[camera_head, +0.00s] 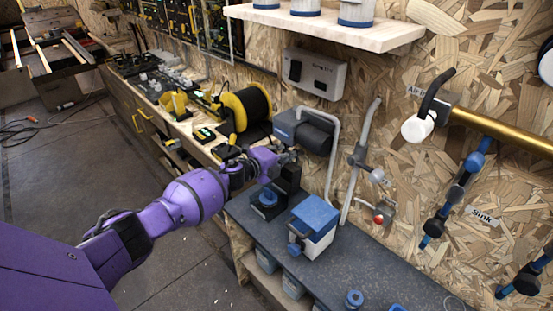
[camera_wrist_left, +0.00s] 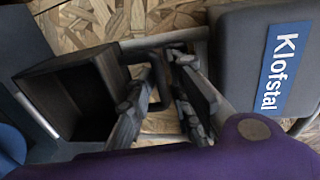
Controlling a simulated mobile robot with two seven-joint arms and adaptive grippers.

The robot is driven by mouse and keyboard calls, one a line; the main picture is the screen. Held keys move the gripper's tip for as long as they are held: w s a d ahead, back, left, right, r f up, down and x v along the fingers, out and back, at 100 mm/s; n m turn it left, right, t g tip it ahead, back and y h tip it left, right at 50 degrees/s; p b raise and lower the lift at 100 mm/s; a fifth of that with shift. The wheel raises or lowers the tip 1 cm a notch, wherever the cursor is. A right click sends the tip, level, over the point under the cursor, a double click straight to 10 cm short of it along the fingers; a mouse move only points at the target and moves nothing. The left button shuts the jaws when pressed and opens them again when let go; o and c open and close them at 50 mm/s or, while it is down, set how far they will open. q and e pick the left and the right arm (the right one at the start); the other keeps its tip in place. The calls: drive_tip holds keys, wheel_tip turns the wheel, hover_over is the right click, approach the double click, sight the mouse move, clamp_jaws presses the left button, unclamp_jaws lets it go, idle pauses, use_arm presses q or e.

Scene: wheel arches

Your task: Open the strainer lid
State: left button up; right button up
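In the head view my left gripper (camera_head: 287,157) is at the dark unit on the workbench, under the grey pump-like body (camera_head: 304,130). In the left wrist view its two fingers (camera_wrist_left: 163,95) are apart, with a thin black loop-like handle (camera_wrist_left: 158,78) between and behind them. I cannot tell whether they touch it. A black box-shaped part (camera_wrist_left: 72,92) with a dark hollow front stands left of the fingers; it shows as a black block (camera_head: 289,178) in the head view. Which part is the strainer lid is not clear. My right gripper is out of view.
A grey body labelled Klofstal (camera_wrist_left: 275,70) is close on the right of the fingers. A white box with a blue lid (camera_head: 315,222) stands on the dark bench (camera_head: 375,270). A grey pipe (camera_head: 333,165) rises beside it. A yellow-black cable reel (camera_head: 246,107) is behind left.

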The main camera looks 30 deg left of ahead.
use_arm(q)
drive_tip(key=v, duration=1)
drive_tip(key=shift+s, duration=0.15)
drive_tip(key=shift+r, duration=0.1)
